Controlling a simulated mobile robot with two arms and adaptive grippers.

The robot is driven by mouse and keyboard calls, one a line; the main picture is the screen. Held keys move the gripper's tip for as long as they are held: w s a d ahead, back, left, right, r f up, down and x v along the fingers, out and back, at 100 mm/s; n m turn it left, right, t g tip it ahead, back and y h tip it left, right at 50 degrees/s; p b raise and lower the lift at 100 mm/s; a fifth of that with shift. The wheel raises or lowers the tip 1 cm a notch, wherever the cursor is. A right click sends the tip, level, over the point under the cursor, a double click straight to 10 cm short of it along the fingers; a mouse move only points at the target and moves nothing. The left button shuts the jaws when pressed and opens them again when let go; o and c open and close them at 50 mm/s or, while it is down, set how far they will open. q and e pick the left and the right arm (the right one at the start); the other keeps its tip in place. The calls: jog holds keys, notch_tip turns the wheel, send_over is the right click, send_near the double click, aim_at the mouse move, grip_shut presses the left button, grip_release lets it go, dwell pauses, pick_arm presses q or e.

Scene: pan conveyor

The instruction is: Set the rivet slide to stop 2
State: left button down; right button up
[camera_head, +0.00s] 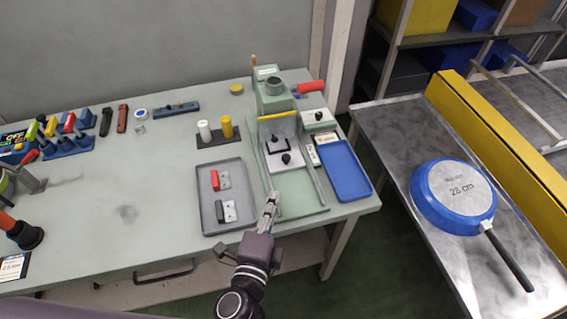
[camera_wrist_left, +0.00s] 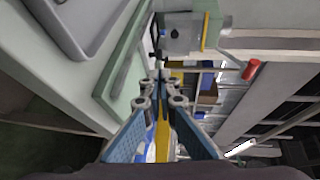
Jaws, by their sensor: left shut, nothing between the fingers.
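The green riveting machine (camera_head: 273,98) stands at the right end of the bench, with a red handle (camera_head: 310,87). In front of it a pale slide plate (camera_head: 277,171) with a black knob (camera_head: 286,158) sits between rails on a green base (camera_head: 298,201). Stop marks are too small to read. My left gripper (camera_head: 272,196) is shut and empty over the front of this base, in front of the slide plate and apart from the knob. In the left wrist view the closed fingers (camera_wrist_left: 160,80) point toward the machine (camera_wrist_left: 185,35). My right gripper is not in view.
A grey tray (camera_head: 206,215) with red and black handles lies left of the base. A blue tray (camera_head: 343,170) lies right of it. A blue pan (camera_head: 453,197) lies on the conveyor at the right. The bench's middle left is clear.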

aim_at(285, 161)
pick_arm(q)
jog(key=p+x, duration=0.2)
jog(key=x, duration=0.9)
jog(key=shift+w, duration=0.4)
jog(key=w, duration=0.2)
jog(key=w+a, duration=0.1)
jog(key=w, duration=0.1)
jog(key=shift+w+a+p, duration=0.2)
jog(key=shift+a+p, duration=0.05)
jog(key=shift+p, duration=0.05)
jog(key=shift+r, duration=0.1)
jog(key=shift+a, duration=0.1)
